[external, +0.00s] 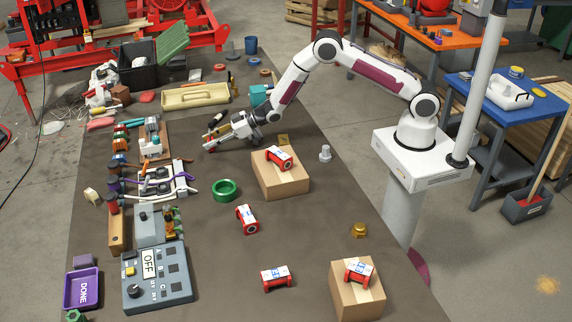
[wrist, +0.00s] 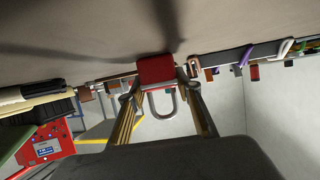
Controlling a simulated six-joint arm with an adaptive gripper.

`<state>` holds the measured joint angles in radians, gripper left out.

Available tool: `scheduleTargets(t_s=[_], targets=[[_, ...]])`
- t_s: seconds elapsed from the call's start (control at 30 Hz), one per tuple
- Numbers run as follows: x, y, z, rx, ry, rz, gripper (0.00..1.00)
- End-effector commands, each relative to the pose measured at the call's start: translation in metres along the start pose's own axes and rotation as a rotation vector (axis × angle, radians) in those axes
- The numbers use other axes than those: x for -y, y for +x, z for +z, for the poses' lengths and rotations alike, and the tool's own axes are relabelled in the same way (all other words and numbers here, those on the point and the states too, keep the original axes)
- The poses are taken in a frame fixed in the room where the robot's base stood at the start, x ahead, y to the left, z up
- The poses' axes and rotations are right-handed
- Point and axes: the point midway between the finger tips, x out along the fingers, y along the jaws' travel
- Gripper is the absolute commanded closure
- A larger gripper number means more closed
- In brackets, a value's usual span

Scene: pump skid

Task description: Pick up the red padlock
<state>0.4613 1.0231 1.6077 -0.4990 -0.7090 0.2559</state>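The red padlock (wrist: 155,70) shows in the wrist view just beyond my fingertips, near the brown table surface. Its grey shackle points back toward my gripper and lies between the fingers. My gripper (wrist: 160,88) is open, with one finger on each side of the padlock. Whether either fingertip touches its body is hard to tell. In the external view my gripper (external: 212,139) is low over the table, left of the upper cardboard box. A small red patch at its fingers (external: 208,149) appears to be the padlock, largely hidden there.
A cream tray (external: 195,96) and a teal object (external: 259,95) lie behind my gripper. A cardboard box (external: 281,183) carries a red-and-white part. A green ring (external: 226,190) lies in front. Racks with padlocks and a control panel (external: 157,278) line the left side.

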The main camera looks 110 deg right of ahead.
Motion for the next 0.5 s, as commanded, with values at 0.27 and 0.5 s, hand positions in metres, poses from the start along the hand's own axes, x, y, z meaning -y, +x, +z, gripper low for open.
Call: scheduleTargets(t_s=[0.27, 0.5], targets=[[-0.0001, -0.0001, -0.0007, -0.001, 0.000, 0.000, 0.91], [-0.0001, -0.0019, -0.0057, -0.002, -0.001, 0.000, 0.91]])
